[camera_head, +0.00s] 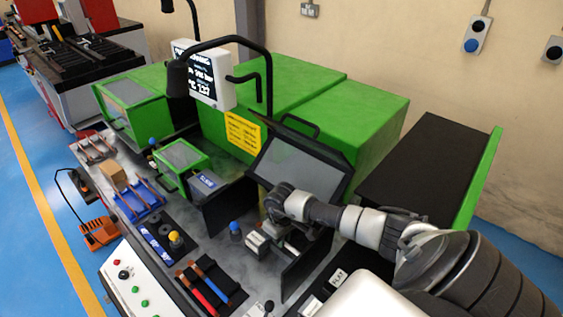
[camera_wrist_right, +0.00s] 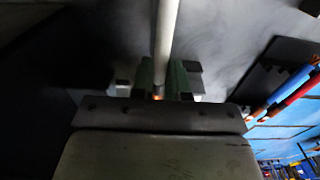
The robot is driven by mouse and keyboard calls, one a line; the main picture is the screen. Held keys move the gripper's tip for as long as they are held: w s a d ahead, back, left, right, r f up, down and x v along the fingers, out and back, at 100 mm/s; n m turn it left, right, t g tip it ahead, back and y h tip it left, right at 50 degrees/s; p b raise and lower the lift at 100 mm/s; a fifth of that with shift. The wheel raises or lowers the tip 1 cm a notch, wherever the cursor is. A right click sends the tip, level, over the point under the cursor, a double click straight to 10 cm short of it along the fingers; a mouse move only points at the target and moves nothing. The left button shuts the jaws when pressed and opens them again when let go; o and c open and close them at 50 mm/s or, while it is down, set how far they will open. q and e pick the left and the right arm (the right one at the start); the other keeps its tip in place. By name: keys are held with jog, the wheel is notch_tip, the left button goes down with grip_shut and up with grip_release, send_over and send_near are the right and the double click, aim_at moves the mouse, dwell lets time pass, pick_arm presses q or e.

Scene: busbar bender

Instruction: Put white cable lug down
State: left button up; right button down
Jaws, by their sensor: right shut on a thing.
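My right arm reaches in from the right in the head view, and its gripper (camera_head: 272,238) is low over the bench in front of the tilted dark-framed screen. In the right wrist view, the gripper's greenish fingers (camera_wrist_right: 162,82) are close together around the lower end of a pale, straight piece, which I take for the white cable lug (camera_wrist_right: 166,40). The lug cannot be made out clearly in the head view, where the wrist and nearby parts hide it. Whether it touches the surface below cannot be told. My left gripper is not in view.
A blue-topped knob (camera_head: 235,229) stands just left of the gripper. Red and blue handled tools (camera_head: 204,284) lie in a black tray at the front. A dark upright plate (camera_head: 302,268) is close to the right. Green machine housings (camera_head: 300,95) block the back.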

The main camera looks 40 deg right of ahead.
jog(key=shift+s+a+f, duration=0.1)
jog(key=shift+s+f, duration=0.05)
jog(key=shift+f, duration=0.15)
jog(key=c, duration=1.1)
grip_release()
jog(key=shift+s+a+f, duration=0.1)
jog(key=shift+a+f, duration=0.05)
jog(key=shift+r, duration=0.2)
jog(key=shift+r+p, duration=0.65)
jog(key=shift+p, duration=0.55)
jog(key=shift+w+d+r+b, duration=0.15)
jog(key=shift+r+b, duration=0.2)
jog(key=shift+b, duration=0.15)
jog(key=shift+w+d+r+b, duration=0.1)
jog(key=shift+r+b, duration=0.25)
jog(key=shift+b, duration=0.1)
jog(key=shift+r+b, duration=1.45)
jog(key=shift+r, duration=3.85)
